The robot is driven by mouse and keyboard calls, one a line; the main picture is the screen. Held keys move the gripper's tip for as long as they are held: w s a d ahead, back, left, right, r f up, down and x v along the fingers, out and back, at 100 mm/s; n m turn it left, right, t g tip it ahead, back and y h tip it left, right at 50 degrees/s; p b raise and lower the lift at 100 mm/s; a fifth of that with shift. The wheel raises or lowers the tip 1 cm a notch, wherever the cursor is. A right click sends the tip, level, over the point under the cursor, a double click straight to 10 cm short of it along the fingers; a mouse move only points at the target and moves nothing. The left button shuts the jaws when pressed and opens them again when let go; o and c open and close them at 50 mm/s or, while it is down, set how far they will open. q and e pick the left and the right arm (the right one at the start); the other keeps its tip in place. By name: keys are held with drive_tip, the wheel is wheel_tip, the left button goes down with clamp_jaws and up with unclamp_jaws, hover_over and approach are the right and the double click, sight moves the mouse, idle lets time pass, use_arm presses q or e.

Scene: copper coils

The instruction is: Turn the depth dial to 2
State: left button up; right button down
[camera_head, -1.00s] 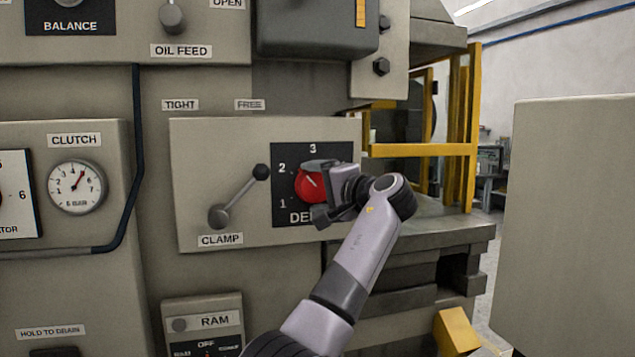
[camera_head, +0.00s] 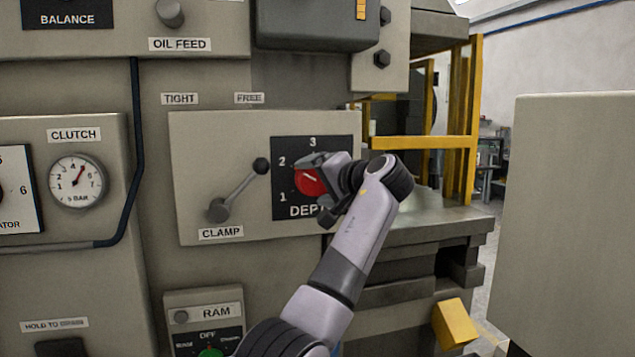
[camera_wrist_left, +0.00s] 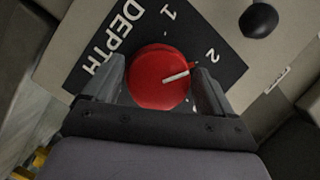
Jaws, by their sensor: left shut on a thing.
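The red depth dial (camera_head: 309,182) sits on a black plate (camera_head: 285,208) marked 1, 2 and 3. It shows in the left wrist view (camera_wrist_left: 152,78) too, with its white pointer line aimed close to the 2. In the head view the line slants up and left toward the 2. My left gripper (camera_head: 315,188) is shut on the dial, one finger on each side, and hides part of the plate's right side. In the left wrist view its fingers (camera_wrist_left: 160,88) flank the dial. My right gripper is not in view.
The clamp lever (camera_head: 238,190) with a black knob stands just left of the dial plate. A RAM box (camera_head: 180,299) is below. A grey panel (camera_head: 570,220) stands at the right, and a yellow frame (camera_head: 425,143) is behind my arm.

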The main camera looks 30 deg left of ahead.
use_arm(q)
drive_tip(key=o, duration=0.8)
drive_tip(key=shift+o, duration=0.2)
drive_tip(key=shift+d, duration=0.1)
drive_tip(key=b+v, duration=0.1)
drive_tip(key=v, duration=0.6)
drive_tip(key=shift+b, duration=0.35)
